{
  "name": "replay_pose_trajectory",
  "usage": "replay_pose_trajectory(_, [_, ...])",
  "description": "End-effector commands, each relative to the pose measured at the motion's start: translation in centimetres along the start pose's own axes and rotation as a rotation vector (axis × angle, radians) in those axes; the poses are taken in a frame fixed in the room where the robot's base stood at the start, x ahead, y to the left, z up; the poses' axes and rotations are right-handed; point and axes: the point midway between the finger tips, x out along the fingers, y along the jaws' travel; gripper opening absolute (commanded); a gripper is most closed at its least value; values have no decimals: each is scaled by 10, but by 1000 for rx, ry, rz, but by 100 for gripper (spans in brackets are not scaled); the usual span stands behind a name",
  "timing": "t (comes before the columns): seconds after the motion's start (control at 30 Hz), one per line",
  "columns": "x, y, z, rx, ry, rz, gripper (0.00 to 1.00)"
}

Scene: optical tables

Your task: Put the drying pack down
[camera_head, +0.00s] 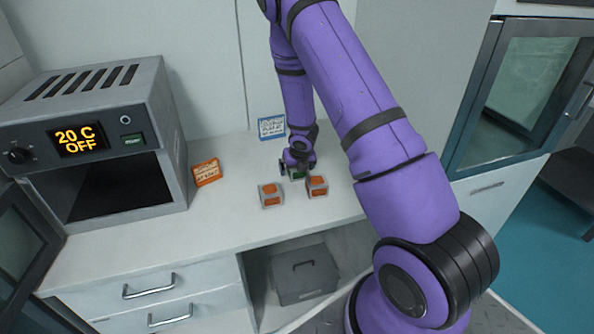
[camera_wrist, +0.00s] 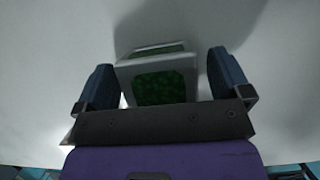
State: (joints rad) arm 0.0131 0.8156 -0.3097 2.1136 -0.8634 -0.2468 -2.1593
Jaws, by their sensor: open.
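A small clear-walled pack with green filling (camera_wrist: 162,84) sits between the fingers of my gripper (camera_wrist: 160,62) in the wrist view, with a gap on each side. My gripper is open and points down at the white counter. In the head view the green pack (camera_head: 298,174) shows just below my gripper (camera_head: 297,168) and appears to rest on the counter, partly hidden by the fingers. Two similar packs with orange filling stand near it: one at the left (camera_head: 271,195) and one just right of the gripper (camera_head: 317,186).
An oven (camera_head: 110,140) reading "20 C OFF" stands at the left with its door open. An orange sign (camera_head: 206,172) and a blue-white sign (camera_head: 272,127) stand on the counter (camera_head: 225,225). A grey lidded box (camera_head: 303,275) is below. A glass-door cabinet (camera_head: 520,90) is at the right.

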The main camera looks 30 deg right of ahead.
Motion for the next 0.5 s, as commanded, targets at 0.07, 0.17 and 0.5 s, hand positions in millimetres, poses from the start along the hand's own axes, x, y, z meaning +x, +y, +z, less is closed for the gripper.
replay_pose_trajectory(0.07, [4, 0, 0, 0, 0, 0, 96])
replay_pose_trajectory(0.17, [5, 0, 0, -1, -1, 1, 96])
replay_pose_trajectory(0.5, [5, 0, 0, -1, 0, 0, 52])
